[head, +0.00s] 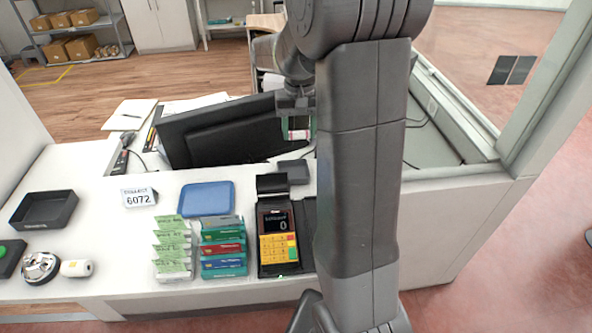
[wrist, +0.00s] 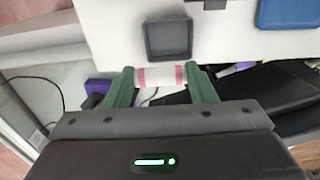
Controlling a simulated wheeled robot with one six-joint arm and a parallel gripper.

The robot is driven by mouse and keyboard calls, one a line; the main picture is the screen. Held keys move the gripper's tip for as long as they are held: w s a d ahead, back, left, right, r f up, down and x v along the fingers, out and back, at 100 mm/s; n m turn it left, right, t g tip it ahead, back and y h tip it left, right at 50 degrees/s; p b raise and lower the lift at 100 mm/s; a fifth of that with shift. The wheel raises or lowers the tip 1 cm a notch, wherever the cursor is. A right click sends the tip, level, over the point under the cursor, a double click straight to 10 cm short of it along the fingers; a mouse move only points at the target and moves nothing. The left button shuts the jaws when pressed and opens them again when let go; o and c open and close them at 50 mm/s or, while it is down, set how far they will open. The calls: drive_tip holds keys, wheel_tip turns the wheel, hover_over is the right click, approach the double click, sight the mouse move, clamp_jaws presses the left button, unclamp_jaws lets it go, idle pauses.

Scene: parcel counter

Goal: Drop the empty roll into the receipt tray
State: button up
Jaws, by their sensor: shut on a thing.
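My gripper (head: 299,126) is shut on the roll, a slim white cylinder with pink-red bands, which shows between the green fingers in the wrist view (wrist: 161,76). The fingers hold the roll from both ends, in the air near the dark screen at the back of the counter. A labelled black tray (head: 67,211) stands at the far left of the counter, well away from the gripper; its label is too small to read. A smaller dark square tray (head: 293,181) lies nearer, behind the card terminal; it also shows just beyond the roll in the wrist view (wrist: 172,57).
A dark screen (head: 222,133) stands left of my gripper. A blue pad (head: 207,198), a card terminal (head: 277,247), green slips (head: 172,250), coloured packs (head: 223,247), a 6072 sign (head: 139,198) and a white roll (head: 76,268) occupy the counter. Glass stands at right.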

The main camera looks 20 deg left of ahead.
drive_tip(key=f+b, duration=0.1)
drive_tip(key=f, duration=0.1)
drive_tip(key=f+b, duration=0.3)
drive_tip(key=f, duration=0.1)
drive_tip(key=shift+w+f+b, duration=0.1)
drive_tip(key=shift+w+b, duration=0.3)
drive_tip(key=o, duration=1)
wheel_tip(320, 180, up, 14)
drive_tip(key=shift+f+b, duration=0.1)
drive_tip(key=shift+b, duration=0.25)
